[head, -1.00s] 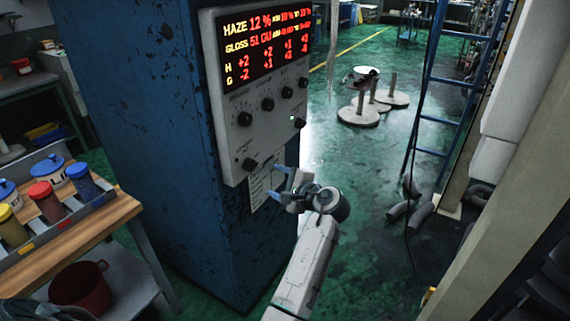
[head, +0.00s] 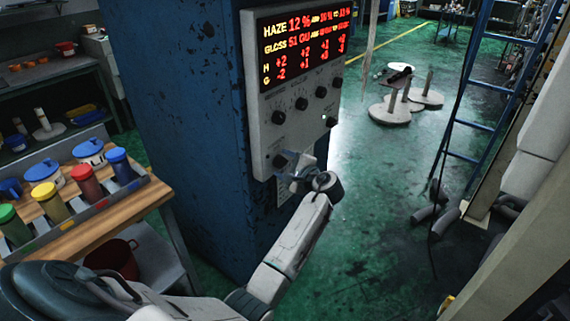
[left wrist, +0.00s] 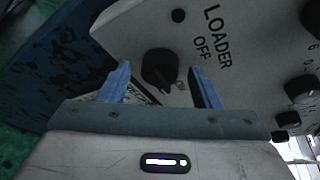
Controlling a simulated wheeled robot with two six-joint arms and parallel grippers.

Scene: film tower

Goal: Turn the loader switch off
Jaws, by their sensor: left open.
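The loader switch is a black rotary knob (left wrist: 160,70) on the light grey control panel (left wrist: 115,28). The words LOADER and OFF are printed beside it in the left wrist view. In the head view the knob (head: 281,160) sits at the panel's lower left corner. My left gripper (head: 296,170) is open just in front of it. In the left wrist view the blue fingertips of that gripper (left wrist: 161,82) stand on either side of the knob, with visible gaps. My right gripper is not in view.
The panel has several other black knobs (head: 301,103) and a red-lit display (head: 306,42), mounted on a blue cabinet (head: 180,130). A wooden bench (head: 100,215) with coloured pots stands at left. A blue ladder (head: 468,110) is at right.

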